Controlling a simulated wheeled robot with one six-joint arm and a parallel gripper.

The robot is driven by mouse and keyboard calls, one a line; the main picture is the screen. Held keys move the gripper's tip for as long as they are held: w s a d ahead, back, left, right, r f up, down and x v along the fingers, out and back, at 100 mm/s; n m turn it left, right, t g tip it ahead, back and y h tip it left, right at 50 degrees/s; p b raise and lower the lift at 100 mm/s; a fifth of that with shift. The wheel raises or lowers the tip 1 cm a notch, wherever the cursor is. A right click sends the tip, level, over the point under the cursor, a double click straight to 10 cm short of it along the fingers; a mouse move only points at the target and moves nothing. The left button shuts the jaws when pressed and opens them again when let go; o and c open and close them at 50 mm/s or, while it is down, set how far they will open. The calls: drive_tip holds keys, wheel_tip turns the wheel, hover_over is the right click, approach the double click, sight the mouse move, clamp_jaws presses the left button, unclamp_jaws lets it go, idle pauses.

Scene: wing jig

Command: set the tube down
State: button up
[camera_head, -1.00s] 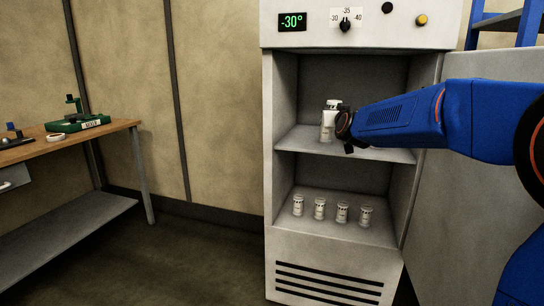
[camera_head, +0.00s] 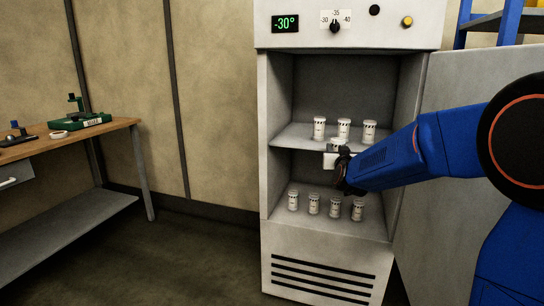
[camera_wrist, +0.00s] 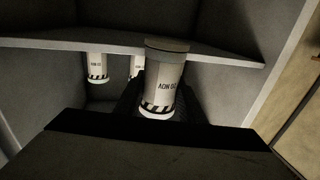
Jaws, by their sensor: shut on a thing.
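My gripper (camera_head: 342,172) is shut on a white tube (camera_head: 338,145) at the front of the open freezer. In the head view this tube overlaps the front edge of the upper shelf (camera_head: 297,137). The wrist view looks upside down; there the held tube (camera_wrist: 162,85), with a dark striped band and lettering, stands between dark fingers (camera_wrist: 160,108). Its grey end overlaps the shelf edge (camera_wrist: 215,54); I cannot tell whether they touch. Three similar tubes stand on the upper shelf, the middle one (camera_head: 344,128) right behind mine. Part of the held tube is hidden by my gripper.
Several tubes stand in a row on the freezer's lower level (camera_head: 314,203). The freezer door (camera_head: 450,190) is open at the right, beside my arm. The freezer display (camera_head: 286,23) reads -30°. A workbench (camera_head: 100,133) with a green device (camera_head: 82,121) stands at the left.

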drive_tip(key=s+d+f, duration=0.1)
drive_tip(key=s+f, duration=0.1)
drive_tip(key=f, duration=1.5)
drive_tip(key=s+d+f, duration=0.2)
drive_tip(key=f, duration=1.6)
drive_tip(key=s+d+f+y, duration=0.1)
drive_tip(key=s+d+f, duration=0.1)
drive_tip(key=f, duration=1.5)
drive_tip(key=shift+s+f+n, duration=0.25)
drive_tip(key=shift+s+n, duration=0.15)
drive_tip(key=shift+d+r, duration=0.1)
